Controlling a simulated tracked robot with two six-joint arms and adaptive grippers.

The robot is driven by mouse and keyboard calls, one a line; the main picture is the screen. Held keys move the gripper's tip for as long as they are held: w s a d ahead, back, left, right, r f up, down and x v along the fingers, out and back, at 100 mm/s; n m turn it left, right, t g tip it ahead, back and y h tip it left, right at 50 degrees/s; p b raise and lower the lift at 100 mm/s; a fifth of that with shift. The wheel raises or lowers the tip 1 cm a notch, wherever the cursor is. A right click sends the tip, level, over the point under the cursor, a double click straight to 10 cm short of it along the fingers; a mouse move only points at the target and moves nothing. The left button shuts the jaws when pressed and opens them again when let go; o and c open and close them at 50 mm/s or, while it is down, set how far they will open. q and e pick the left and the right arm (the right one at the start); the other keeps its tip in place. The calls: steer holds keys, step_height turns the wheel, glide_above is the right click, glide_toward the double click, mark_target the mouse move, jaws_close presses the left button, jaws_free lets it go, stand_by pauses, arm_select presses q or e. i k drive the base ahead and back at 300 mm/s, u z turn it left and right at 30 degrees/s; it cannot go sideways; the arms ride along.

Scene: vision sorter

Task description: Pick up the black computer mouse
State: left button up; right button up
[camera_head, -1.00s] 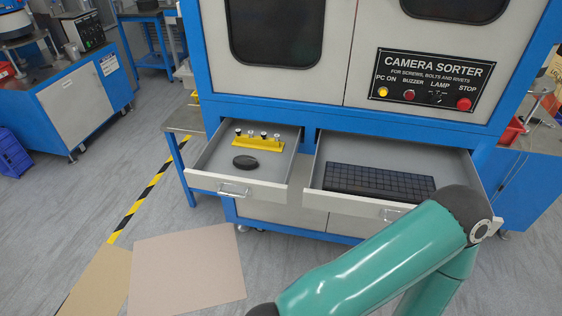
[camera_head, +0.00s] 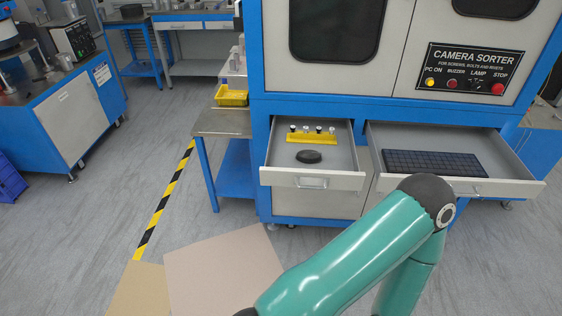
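The black computer mouse (camera_head: 309,156) lies in the open left drawer (camera_head: 341,180) of the camera sorter. It sits in front of a yellow holder (camera_head: 312,135) with several small black and white pieces on it. One of my green arms crosses the lower right of the view, below and in front of the drawers. No gripper shows, and nothing is touching the mouse.
The open right drawer (camera_head: 510,186) holds a black keyboard (camera_head: 434,163). A side table (camera_head: 222,123) with a yellow bin (camera_head: 231,95) stands left of the sorter. Cardboard sheets (camera_head: 222,275) lie on the floor in front. Open floor lies to the left, past a yellow-black stripe (camera_head: 165,204).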

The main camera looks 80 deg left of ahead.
mark_target(309, 157)
steer(key=k, duration=0.65)
steer(key=z, duration=2.05)
steer(key=i, duration=0.1)
steer(key=u, duration=3.65)
steer(key=i, duration=0.15)
steer(key=u, duration=0.75)
steer(key=i, duration=0.9)
steer(key=z, duration=0.2)
steer(key=k, duration=0.75)
steer(key=u, duration=0.25)
steer(key=i, duration=0.6)
